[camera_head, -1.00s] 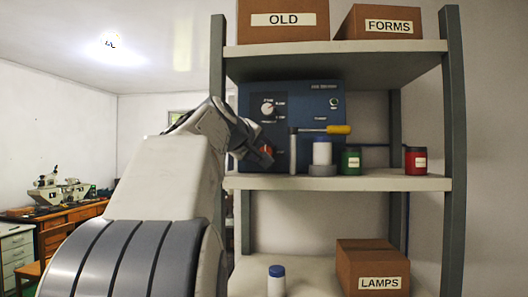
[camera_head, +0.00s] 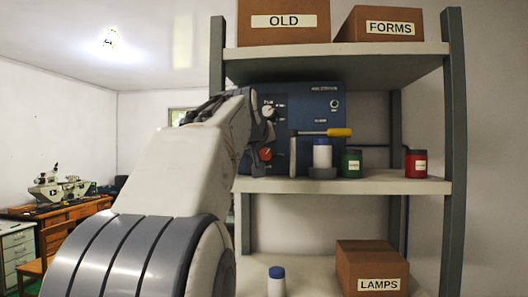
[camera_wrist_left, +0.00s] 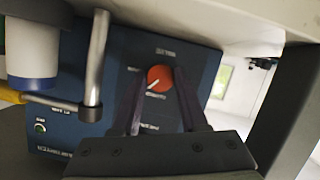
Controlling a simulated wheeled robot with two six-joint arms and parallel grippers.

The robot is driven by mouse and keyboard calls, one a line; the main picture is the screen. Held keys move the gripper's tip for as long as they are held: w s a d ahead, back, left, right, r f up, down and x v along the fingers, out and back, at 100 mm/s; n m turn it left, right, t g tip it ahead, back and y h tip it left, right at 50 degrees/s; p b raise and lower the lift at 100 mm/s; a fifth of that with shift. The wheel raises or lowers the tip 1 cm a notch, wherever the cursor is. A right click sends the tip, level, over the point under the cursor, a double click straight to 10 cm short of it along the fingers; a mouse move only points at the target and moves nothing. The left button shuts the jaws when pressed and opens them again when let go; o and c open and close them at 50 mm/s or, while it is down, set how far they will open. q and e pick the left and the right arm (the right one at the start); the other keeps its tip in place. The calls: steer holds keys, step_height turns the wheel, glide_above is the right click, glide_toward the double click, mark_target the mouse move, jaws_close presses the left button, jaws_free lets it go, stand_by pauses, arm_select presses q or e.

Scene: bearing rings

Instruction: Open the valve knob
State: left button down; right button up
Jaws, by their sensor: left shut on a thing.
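A blue control panel (camera_head: 312,103) stands on the middle shelf. An orange-red round knob (camera_head: 265,154) sits low on its left side. A pale dial (camera_head: 268,113) is above it, partly covered by my left gripper (camera_head: 263,143). In the left wrist view, which looks turned over, the orange-red knob (camera_wrist_left: 160,78) with a pale pointer line sits between the two dark fingers of my left gripper (camera_wrist_left: 158,84). The gripper is shut on the knob. The panel lettering is too blurred to read surely. My right gripper is not in view.
A metal lever with a yellow handle (camera_head: 339,131) stands in front of the panel, beside a white bottle (camera_head: 322,153). A green jar (camera_head: 351,163) and red jar (camera_head: 415,163) stand farther right. Shelf posts (camera_head: 454,150) flank the shelf.

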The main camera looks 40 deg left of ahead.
arm_select(q)
steer(key=m, duration=0.1)
steer(key=m+g+y, duration=0.1)
steer(key=m, duration=0.1)
steer(key=shift+w+d+y+b, duration=0.1)
steer(key=shift+d+y+b, duration=0.05)
steer(key=shift+y+b, duration=0.15)
steer(key=m+y+b, duration=0.2)
steer(key=m, duration=0.2)
steer(key=shift+f+g, duration=0.15)
steer(key=shift+g, duration=0.25)
steer(key=shift+m, duration=0.4)
steer(key=shift+c, duration=2.2)
jaws_free()
steer(key=shift+d, duration=0.1)
